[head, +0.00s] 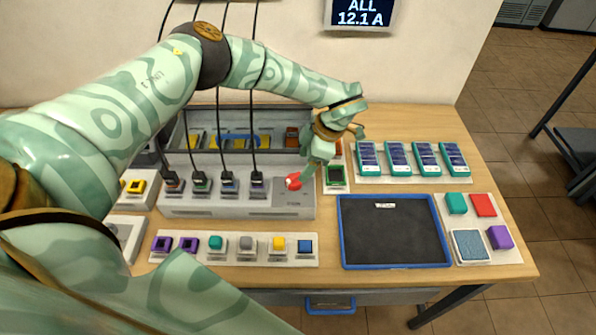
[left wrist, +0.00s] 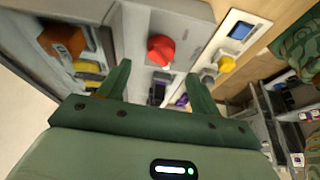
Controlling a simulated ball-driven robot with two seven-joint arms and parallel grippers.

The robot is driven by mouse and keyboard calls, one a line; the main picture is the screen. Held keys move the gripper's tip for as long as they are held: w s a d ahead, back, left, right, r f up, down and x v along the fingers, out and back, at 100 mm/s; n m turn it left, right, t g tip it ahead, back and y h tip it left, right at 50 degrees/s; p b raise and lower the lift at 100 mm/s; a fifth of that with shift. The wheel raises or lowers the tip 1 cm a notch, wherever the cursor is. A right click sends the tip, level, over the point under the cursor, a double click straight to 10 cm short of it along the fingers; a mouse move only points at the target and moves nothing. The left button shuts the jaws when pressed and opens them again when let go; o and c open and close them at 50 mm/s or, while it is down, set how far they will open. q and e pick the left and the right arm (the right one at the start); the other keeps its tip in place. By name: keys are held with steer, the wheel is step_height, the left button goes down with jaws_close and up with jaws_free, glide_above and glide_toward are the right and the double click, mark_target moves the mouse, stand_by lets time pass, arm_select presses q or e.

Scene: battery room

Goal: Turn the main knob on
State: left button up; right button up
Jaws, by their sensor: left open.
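The main knob looks like the red knob (head: 293,181) on the right end of the grey panel (head: 235,205). It also shows in the left wrist view (left wrist: 160,50), just beyond the fingertips. My left gripper (head: 304,181) is open and points down beside the knob, on its right in the head view. In the left wrist view its two fingers (left wrist: 158,74) stand apart with the knob ahead of the gap between them. I see no contact. The knob's exact turn position is too small to tell. My right gripper is not in view.
Several black cables hang down to plugs on the panel left of the knob. A grey open box (head: 270,110) stands behind it. A blue-rimmed black tray (head: 395,264), a row of teal-and-blue modules (head: 398,160) and coloured blocks lie to the right. A display (head: 358,14) hangs above.

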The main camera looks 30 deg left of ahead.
arm_select(q)
steer(key=v, duration=0.9)
steer(key=shift+d+r, duration=0.2)
steer(key=shift+r, duration=0.15)
steer(key=shift+w+f, duration=0.1)
